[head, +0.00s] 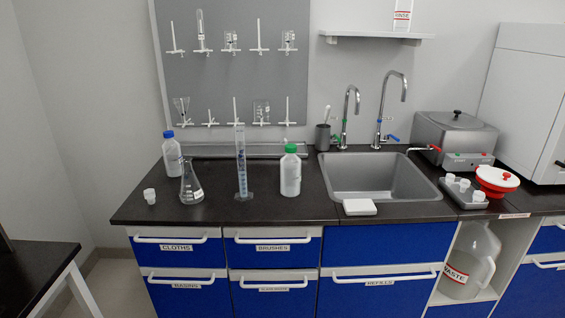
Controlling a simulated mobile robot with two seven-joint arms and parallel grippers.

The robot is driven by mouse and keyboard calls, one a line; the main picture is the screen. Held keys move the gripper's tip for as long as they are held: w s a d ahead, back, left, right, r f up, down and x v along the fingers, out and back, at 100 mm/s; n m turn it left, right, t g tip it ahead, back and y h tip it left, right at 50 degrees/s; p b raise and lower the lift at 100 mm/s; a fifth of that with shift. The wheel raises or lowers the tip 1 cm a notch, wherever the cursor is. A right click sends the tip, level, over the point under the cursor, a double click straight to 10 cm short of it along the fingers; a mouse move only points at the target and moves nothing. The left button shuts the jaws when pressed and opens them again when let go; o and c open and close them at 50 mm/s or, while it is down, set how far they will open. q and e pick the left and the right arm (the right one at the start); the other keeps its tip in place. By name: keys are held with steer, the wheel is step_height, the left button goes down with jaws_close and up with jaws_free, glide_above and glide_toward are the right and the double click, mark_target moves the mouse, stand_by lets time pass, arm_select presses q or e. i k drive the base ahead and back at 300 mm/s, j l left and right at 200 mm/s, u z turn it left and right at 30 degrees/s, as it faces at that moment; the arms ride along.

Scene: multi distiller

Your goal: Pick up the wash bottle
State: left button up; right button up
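A white plastic bottle with a green cap (290,172) stands upright on the dark counter, left of the sink. A small pale tip shows above its cap, so it looks like the wash bottle. Another white bottle with a blue cap (173,157) stands upright farther left, partly behind a conical flask (191,186). It is too small to tell whether it has a spout. Neither of my grippers is in the head view, and nothing is touching either bottle.
A tall graduated cylinder (241,165) stands left of the green-capped bottle. The counter front (270,212) is clear.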

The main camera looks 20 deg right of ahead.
mark_target(291, 164)
steer(key=i+z, duration=0.2)
steer(key=i, duration=0.3)
steer(key=i+j+z, duration=0.15)
steer(key=i, duration=0.3)
